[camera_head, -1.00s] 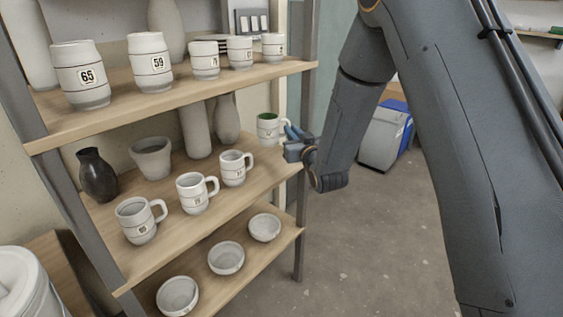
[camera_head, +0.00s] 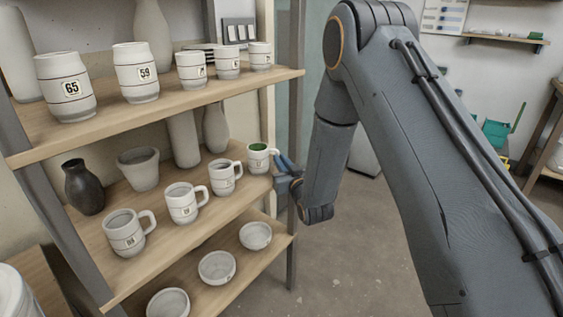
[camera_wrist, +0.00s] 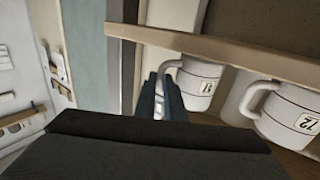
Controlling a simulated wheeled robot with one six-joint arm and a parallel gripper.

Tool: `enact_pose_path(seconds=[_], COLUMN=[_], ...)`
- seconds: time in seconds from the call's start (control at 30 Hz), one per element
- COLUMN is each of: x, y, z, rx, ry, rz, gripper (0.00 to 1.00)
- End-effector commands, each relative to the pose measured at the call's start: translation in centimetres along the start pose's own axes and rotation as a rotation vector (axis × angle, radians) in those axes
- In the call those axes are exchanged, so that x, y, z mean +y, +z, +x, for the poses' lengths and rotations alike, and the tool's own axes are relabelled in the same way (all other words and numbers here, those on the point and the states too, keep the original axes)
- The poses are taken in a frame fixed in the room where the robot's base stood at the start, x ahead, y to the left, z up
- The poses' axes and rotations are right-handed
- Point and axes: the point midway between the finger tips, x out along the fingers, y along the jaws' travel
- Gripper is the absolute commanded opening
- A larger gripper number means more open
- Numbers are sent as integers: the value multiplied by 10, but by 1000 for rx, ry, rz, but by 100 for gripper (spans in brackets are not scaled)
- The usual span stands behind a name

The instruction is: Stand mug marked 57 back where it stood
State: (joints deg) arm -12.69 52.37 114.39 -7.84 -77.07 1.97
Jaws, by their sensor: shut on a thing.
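A white mug with green inside (camera_head: 258,158) is at the right end of the middle shelf (camera_head: 215,214). Its small label is too blurred to read for certain. My gripper (camera_head: 285,163) is shut on its handle from the right.
Several white handled mugs, one being the nearest (camera_head: 125,236), stand in a row left of the held one. Behind them are a dark vase (camera_head: 84,187) and a pale pot (camera_head: 138,170). Handleless cups stand above, bowls below. A shelf post (camera_head: 295,110) is close to my gripper.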

Motion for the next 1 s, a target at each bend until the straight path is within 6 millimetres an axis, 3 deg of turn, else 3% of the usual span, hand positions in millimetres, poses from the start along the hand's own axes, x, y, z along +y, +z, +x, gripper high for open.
enact_pose_path(seconds=[0.03, 0.07, 0.17, 0.57, 1.0], x=[0, 0, 0, 0, 0], y=[2, 2, 2, -2, -1], z=[0, 0, 0, -3, -86], rx=[1, 0, -1, -1, -3], ry=[0, 0, 0, 0, 0], rz=[0, 0, 0, 0, 0], gripper=[0, 13, 28, 28, 28])
